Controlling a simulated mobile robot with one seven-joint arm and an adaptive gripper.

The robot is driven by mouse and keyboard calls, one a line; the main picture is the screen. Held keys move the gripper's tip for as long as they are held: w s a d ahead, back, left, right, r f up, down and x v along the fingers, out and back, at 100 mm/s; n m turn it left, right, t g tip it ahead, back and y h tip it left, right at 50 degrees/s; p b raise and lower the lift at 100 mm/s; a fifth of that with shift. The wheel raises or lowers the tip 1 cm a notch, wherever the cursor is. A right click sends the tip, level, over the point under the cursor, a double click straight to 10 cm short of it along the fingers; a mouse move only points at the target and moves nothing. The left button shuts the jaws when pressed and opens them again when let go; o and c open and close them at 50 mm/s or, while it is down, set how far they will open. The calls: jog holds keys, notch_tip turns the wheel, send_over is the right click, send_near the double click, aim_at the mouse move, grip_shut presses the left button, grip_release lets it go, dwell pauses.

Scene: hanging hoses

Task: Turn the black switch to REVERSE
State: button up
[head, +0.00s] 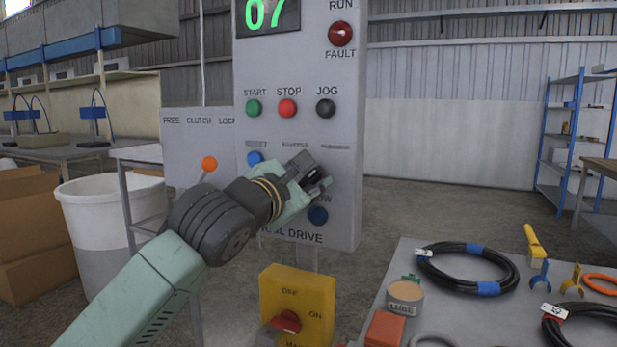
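The grey control panel (345,130) stands upright in the middle of the head view. Small labels run across its lower half; one above my gripper seems to read REVERSE, but the print is too small to be sure. My gripper (314,180) is at the panel's lower half, just below these labels. Its dark fingers point right, towards the panel face. The black switch cannot be made out; the gripper covers that part of the panel. Whether the fingers touch or hold anything there is hidden.
Green START (254,107), red STOP (288,108) and black JOG (326,108) buttons sit above my gripper. A yellow switch box (315,290) is below the panel. A hose table (460,314) stands right.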

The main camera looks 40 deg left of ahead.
grip_shut()
jog(key=shift+f+b, duration=0.1)
jog(key=shift+b, duration=0.45)
jog(key=shift+f+n+b, duration=0.15)
jog(key=shift+n+b, duration=0.45)
jog(key=shift+b, duration=0.25)
jog(key=shift+n+b, duration=0.8)
jog(key=shift+b, duration=0.4)
jog(key=n+b, duration=0.3)
jog(key=b, duration=0.1)
jog(key=shift+n, duration=0.4)
jog(key=shift+a+r+n+b, duration=0.1)
jog(key=shift+r+n+b, duration=0.2)
jog(key=shift+n+b, duration=0.6)
jog(key=shift+n, duration=0.3)
